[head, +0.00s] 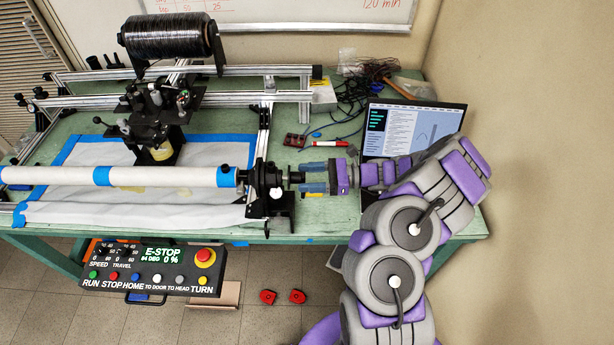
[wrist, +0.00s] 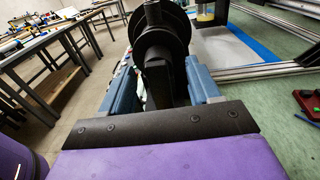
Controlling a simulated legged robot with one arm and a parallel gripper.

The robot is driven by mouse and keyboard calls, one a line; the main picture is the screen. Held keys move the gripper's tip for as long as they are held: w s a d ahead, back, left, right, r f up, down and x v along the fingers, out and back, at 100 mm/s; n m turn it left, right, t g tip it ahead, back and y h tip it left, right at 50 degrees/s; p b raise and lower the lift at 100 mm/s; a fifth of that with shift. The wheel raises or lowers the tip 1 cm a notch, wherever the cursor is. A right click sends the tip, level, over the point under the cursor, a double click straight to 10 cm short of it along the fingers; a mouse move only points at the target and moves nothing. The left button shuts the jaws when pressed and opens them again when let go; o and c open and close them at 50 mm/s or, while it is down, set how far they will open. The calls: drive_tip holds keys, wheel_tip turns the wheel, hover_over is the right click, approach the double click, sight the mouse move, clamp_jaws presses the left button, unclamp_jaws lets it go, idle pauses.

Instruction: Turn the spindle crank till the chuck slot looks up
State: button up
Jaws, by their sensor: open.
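The black spindle chuck (head: 266,178) sits at the right end of the white tube (head: 150,176), which is banded with blue tape. A short black crank part (head: 296,177) sticks out from the chuck toward my gripper (head: 302,178). My gripper is open, its blue fingers level with the crank. In the wrist view, the round black chuck (wrist: 160,42) lies ahead, and a dark bar (wrist: 158,85) reaches back between the two finger pads of my gripper (wrist: 160,68). I cannot tell whether the fingers touch it. I cannot make out which way the chuck slot faces.
A laptop (head: 415,125) stands open behind my arm. A red marker (head: 328,144), small dark red block (head: 295,140) and tangled cables (head: 370,75) lie on the green table. A control panel (head: 152,268) with an E-stop hangs at the front. A black tow spool (head: 165,35) is at the back.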

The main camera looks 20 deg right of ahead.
drive_tip(key=p+v, duration=0.3)
drive_tip(key=v, duration=1.4)
drive_tip(key=shift+w, duration=0.15)
drive_tip(key=shift+f, duration=0.1)
drive_tip(key=s+a+r+n+g+h, duration=0.2)
drive_tip(key=a+r+n+g, duration=0.7)
drive_tip(key=a+r, duration=0.75)
drive_tip(key=s+a+r+n+g+h, duration=0.1)
drive_tip(key=s+a+r+n+h, duration=0.2)
drive_tip(key=s+a+n+h, duration=0.55)
drive_tip(key=s+d+n+t+h, duration=0.1)
drive_tip(key=s+d+n+h, duration=0.1)
drive_tip(key=s, duration=0.7)
drive_tip(key=s+d+f+n+t+h, duration=0.1)
drive_tip(key=s+d+t+h, duration=0.1)
drive_tip(key=s, duration=0.8)
drive_tip(key=shift+s+d+f+n+h, duration=0.25)
drive_tip(key=shift+s+d+n+h, duration=0.15)
drive_tip(key=shift+h, duration=0.75)
